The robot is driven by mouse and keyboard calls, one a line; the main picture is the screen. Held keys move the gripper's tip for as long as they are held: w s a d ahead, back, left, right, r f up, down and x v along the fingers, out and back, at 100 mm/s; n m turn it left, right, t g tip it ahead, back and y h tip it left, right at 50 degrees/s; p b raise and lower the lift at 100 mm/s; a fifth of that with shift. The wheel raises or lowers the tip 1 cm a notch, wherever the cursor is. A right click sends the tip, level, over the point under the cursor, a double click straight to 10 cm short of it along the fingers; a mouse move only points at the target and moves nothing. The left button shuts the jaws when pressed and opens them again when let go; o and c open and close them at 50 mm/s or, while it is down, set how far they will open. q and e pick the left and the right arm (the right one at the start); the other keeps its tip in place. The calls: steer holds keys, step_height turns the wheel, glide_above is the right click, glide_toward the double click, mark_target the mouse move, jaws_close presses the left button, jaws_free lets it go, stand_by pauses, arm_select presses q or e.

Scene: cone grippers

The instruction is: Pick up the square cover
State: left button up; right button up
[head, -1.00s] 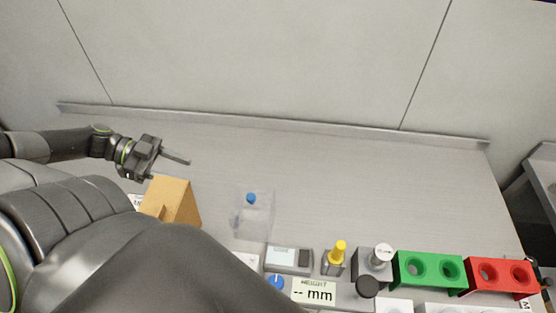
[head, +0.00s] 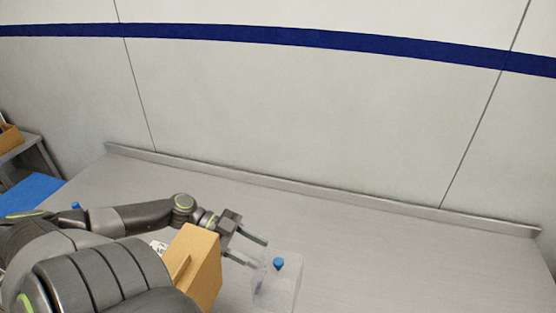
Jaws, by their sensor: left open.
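The square cover (head: 287,287) is a clear, see-through box shape with a blue knob (head: 279,263) at its top. It stands on the grey table at the lower middle of the head view. My left gripper (head: 260,254) is open and empty, its two fingers spread and pointing right toward the cover's upper left side. The fingertips look very near the knob and the cover's edge; I cannot tell whether they touch. My right gripper is not in view.
The tan wedge-shaped block (head: 205,265) stands just left of the cover, close to my left gripper. A metal ledge (head: 330,192) runs along the table's back edge. The table (head: 420,255) is clear to the right. A blue surface (head: 30,195) lies at far left.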

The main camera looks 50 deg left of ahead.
mark_target(269, 265)
arm_select(q)
steer(key=x, duration=0.3)
steer(key=shift+d, duration=0.15)
steer(key=shift+w+d+f, duration=0.35)
steer(key=shift+d, duration=0.2)
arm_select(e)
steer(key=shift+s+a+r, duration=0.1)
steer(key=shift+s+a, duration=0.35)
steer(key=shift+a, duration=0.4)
arm_select(q)
steer(key=shift+c, duration=0.4)
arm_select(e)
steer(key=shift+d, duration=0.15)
arm_select(q)
steer(key=shift+c, duration=1.2)
jaws_close()
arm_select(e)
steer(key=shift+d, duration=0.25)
